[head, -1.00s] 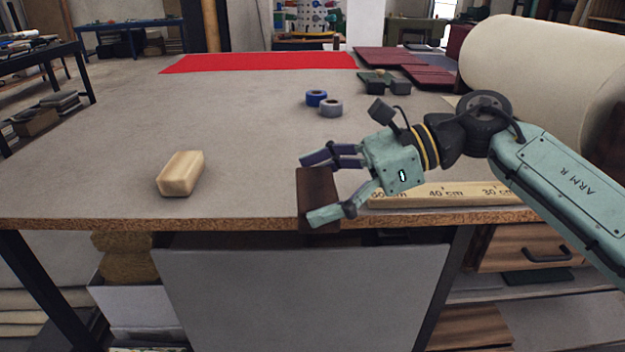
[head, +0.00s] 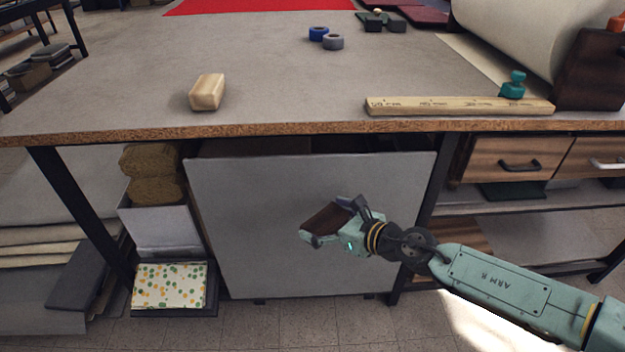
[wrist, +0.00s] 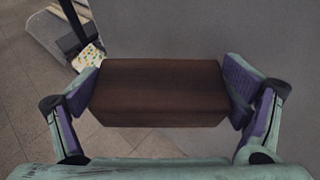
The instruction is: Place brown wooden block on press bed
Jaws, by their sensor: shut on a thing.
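The brown wooden block (head: 326,219) is dark brown and held in my gripper (head: 328,222), below the table's front edge and in front of a grey panel. In the wrist view the block (wrist: 160,92) lies crosswise between the two purple-padded fingers of my gripper (wrist: 162,95), which press on its two ends. In the head view the block looks tilted. I cannot make out a press bed in these frames.
The table (head: 260,70) carries a pale wooden block (head: 207,92), a wooden ruler (head: 450,105), two tape rolls (head: 326,37) and a large cream roll (head: 515,30). Its front edge is above my gripper. The grey panel (head: 310,240) stands under it, beside a white box (head: 160,228).

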